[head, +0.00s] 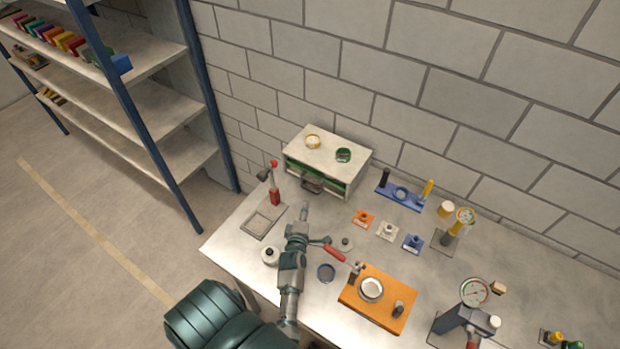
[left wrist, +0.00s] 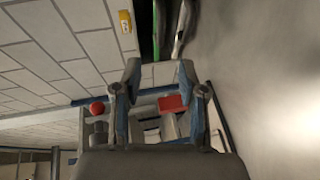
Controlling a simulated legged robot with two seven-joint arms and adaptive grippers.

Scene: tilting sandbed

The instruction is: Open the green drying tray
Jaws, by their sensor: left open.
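The green drying tray (head: 293,167) shows as a green front in a pale cabinet (head: 352,170) against the wall, with a dark handle (head: 312,184) in front. I cannot tell whether the tray stands out of the cabinet at all. My left gripper (head: 305,209) is in front of the cabinet, below the handle in the head view, and apart from it. In the left wrist view the left gripper (left wrist: 160,72) is open with nothing held between its fingertips. A green strip (left wrist: 147,45) and a grey bar, likely the handle, lie beyond the fingers. My right gripper is not in view.
A red-handled lever on a grey base (head: 264,220) stands left of the gripper. An orange block (head: 378,300) with a white dish and a blue stand (head: 400,196) are to the right. Two rings lie on the cabinet top. Shelving (head: 150,105) is at the left.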

